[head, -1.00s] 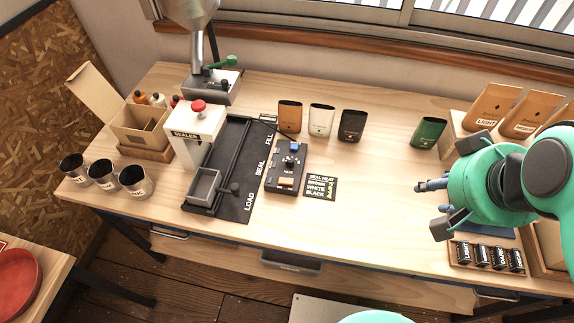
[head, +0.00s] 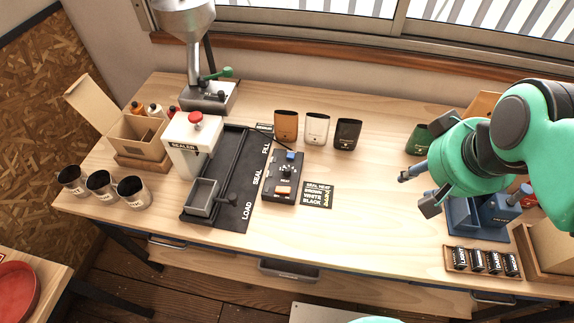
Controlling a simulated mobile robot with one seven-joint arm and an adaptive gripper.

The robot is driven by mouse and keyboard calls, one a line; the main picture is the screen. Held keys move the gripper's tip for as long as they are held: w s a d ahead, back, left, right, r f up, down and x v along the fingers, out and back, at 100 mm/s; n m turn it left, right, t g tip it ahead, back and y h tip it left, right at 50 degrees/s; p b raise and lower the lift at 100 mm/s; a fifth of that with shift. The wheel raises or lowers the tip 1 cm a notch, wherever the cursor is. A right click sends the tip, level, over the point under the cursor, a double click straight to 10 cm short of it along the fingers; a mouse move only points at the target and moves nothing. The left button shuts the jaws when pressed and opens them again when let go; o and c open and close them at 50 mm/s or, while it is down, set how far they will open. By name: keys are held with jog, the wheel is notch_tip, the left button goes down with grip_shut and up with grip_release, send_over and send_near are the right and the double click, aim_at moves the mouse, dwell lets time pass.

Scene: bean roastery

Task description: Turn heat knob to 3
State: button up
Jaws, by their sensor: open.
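The heat knob (head: 287,170) is a small round knob in the middle of a dark control box (head: 270,188). The box also has a blue part (head: 291,155) above the knob and an orange switch (head: 283,190) below it. The number that the knob points to is too small to read. A black seal heat card (head: 317,195) lies just right of the box. My gripper (head: 412,190) is open and empty over the right part of the table, well to the right of the knob and apart from it.
The sealer (head: 193,143) and its black track (head: 230,200) stand left of the box. Brown, white and black pouches (head: 317,129) stand behind it. Tabletop between card and gripper is clear.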

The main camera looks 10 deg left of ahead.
jog(key=w+a+n+g+p, duration=0.1)
jog(key=w+a+n+p, duration=0.2)
jog(key=w+a, duration=0.4)
jog(key=n+g+p, duration=0.4)
jog(key=n+p, duration=0.2)
jog(key=n, duration=0.3)
send_over(287, 169)
notch_tip(287, 169, down, 15)
jog(key=shift+f, duration=0.1)
jog(key=shift+f, duration=0.1)
notch_tip(287, 169, down, 14)
jog(key=shift+r+b, duration=0.2)
jog(key=shift+b, duration=0.85)
grip_shut()
